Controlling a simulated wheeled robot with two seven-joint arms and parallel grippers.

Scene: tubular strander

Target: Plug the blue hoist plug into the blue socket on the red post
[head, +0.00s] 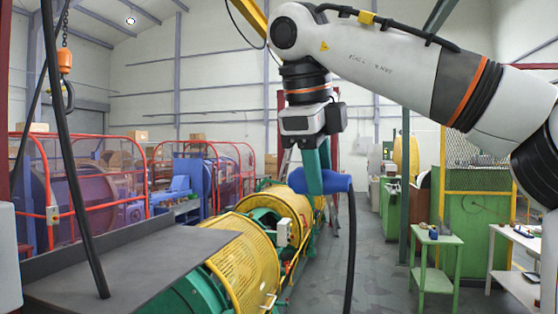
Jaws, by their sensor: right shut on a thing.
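The blue hoist plug (338,183) is held in the air near the middle of the head view. It lies roughly level, and its black cable (351,250) hangs down from its right end. My right gripper (318,184) points down with teal fingers shut on the plug's middle. A dark red post (4,70) stands at the far left edge, cut off by the frame. I cannot make out a blue socket on it. My left gripper is not in view.
Yellow mesh guards (245,262) of the strander run below and behind the plug. A grey plate (140,262) lies at the lower left, with a slanting black cable (75,170) before it. An orange hoist hook (65,62) hangs upper left. A green table (437,238) stands right.

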